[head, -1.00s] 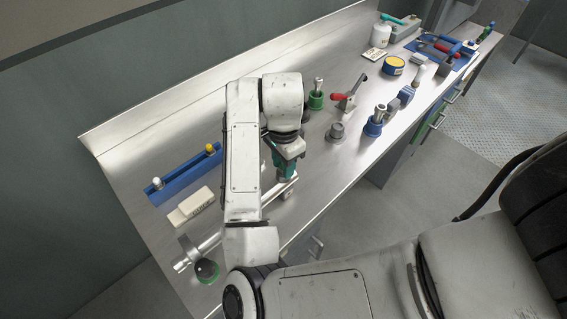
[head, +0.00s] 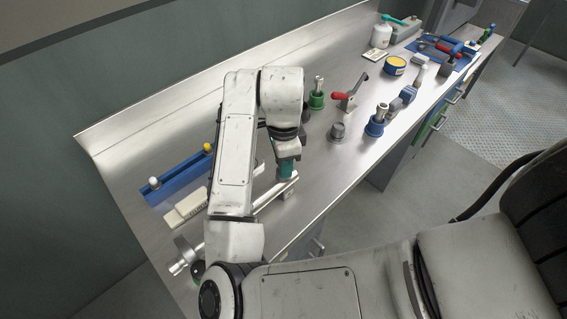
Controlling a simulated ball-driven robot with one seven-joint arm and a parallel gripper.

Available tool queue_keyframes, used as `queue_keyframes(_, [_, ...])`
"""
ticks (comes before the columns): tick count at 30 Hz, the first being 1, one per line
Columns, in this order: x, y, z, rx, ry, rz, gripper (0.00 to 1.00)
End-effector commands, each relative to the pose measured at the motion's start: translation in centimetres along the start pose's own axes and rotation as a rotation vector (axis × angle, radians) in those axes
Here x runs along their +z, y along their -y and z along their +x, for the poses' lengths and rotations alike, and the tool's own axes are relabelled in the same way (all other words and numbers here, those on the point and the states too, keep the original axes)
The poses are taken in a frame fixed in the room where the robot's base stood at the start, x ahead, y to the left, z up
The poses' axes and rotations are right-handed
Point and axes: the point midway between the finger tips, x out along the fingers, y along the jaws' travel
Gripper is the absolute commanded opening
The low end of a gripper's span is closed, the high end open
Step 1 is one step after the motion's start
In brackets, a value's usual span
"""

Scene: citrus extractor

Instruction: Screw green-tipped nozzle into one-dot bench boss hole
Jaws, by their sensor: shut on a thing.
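My gripper (head: 287,172) points down over the bench's front part, at the right end of a bright metal bar (head: 270,197). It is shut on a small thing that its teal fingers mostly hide. This is most likely the green-tipped nozzle, but its tip cannot be made out. A blue rack (head: 178,184) left of my arm holds a white-tipped nozzle (head: 154,183) and a yellow-tipped nozzle (head: 208,148); no green-tipped one shows there. A grey round boss (head: 337,131) stands right of my gripper. No dot marks are readable, so I cannot tell which hole is the one-dot one.
A green holder (head: 317,100) and a blue holder (head: 374,126) carry metal pieces. A red-handled clamp (head: 347,97) stands between them. A pale block (head: 186,208) lies before the rack. Bare bench lies around the grey boss. My arm hides part of the left bench.

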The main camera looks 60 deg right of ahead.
Motion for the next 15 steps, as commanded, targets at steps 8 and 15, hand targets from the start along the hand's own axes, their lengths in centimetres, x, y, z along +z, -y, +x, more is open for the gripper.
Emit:
queue_keyframes(8, [0.04, 0.04, 0.11, -0.001, 0.002, 0.02, 0.15])
queue_keyframes(15, [0.03, 0.02, 0.03, -0.001, 0.001, 0.158, 0.15])
